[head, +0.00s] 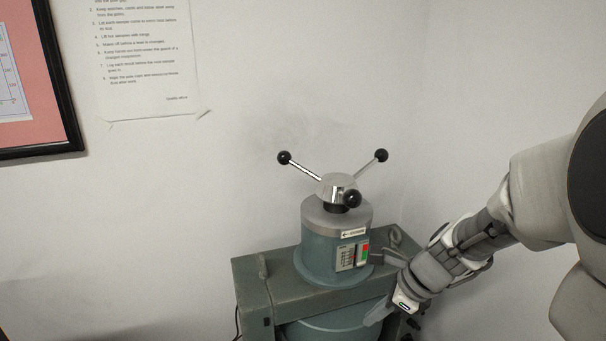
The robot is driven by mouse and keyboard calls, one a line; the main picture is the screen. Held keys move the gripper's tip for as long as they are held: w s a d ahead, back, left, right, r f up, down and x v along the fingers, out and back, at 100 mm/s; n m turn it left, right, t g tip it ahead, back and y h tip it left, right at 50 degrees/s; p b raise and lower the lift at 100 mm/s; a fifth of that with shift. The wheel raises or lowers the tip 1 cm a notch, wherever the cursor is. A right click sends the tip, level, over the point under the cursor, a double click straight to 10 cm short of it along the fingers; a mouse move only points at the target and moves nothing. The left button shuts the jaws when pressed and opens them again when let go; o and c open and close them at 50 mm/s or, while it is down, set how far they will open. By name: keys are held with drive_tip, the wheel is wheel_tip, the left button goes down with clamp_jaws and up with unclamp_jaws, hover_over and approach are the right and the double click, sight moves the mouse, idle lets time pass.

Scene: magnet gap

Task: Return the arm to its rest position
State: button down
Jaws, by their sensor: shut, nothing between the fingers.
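My arm (485,230) reaches in from the right edge, angled down to the left. My gripper (376,287) is at the right side of the green electromagnet machine, close to the small control panel (352,254) with its red and green buttons. One finger shows near the panel and another lower down; whether either touches the machine I cannot tell. Nothing is seen held in it. The machine's upper cylinder (318,245) carries a silver hub (336,184) with three black-knobbed handles.
The machine's green frame (290,291) stands against the white walls near a corner. A printed notice (145,60) and a black-framed picture (66,100) hang on the left wall. A hook (395,236) rises at the frame's right.

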drive_tip(key=s+r+n+t+h, duration=0.1)
drive_tip(key=s+r+n+h, duration=0.1)
drive_tip(key=s+r+n, duration=0.4)
drive_tip(key=s+r+n+t+h, duration=0.1)
drive_tip(key=s+r+n, duration=0.6)
drive_tip(key=n, duration=1)
drive_tip(key=shift+s+d+r+t+h, duration=0.3)
drive_tip(key=shift+s+h, duration=0.5)
drive_tip(key=shift+s, duration=0.35)
